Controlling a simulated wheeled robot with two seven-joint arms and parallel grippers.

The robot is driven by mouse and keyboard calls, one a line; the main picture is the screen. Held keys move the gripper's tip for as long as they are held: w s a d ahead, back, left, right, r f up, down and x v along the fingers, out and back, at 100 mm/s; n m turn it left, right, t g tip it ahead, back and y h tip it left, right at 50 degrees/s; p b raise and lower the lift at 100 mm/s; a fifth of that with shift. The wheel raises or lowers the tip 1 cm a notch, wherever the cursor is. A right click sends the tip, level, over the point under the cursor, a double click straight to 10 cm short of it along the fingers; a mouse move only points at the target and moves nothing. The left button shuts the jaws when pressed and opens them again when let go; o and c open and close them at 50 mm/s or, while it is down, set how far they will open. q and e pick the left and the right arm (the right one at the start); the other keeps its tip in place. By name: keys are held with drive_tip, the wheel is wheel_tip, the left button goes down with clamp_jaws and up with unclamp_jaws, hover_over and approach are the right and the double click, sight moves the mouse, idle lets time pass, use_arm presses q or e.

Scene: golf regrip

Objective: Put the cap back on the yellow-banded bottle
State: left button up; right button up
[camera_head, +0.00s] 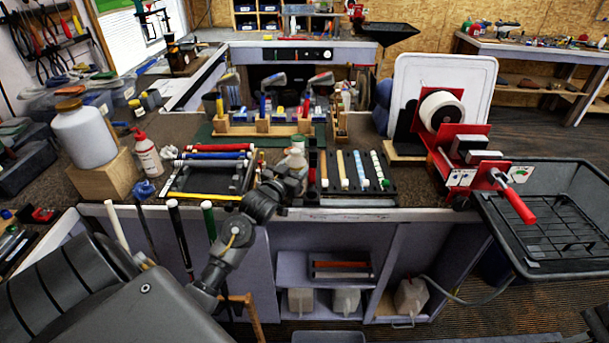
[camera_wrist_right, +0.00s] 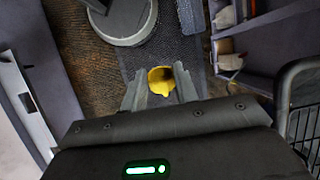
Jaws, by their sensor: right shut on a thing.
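A small pale bottle (camera_head: 296,158) stands upright near the middle of the bench in the head view. Its lower part is hidden behind my left gripper (camera_head: 288,178), and I cannot make out a yellow band on it. The left gripper is at the bottle, but its fingers are too small and dark to show whether they hold it. In the right wrist view my right gripper (camera_wrist_right: 159,84) is shut on a yellow cap (camera_wrist_right: 157,75), held between the fingertips above the floor. The right gripper does not show in the head view.
A red-topped bottle (camera_head: 147,155) and a large white jug (camera_head: 84,135) stand at the left. A red clamp device (camera_head: 462,150) stands further right.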

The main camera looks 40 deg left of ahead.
use_arm(q)
drive_tip(key=shift+c, duration=0.4)
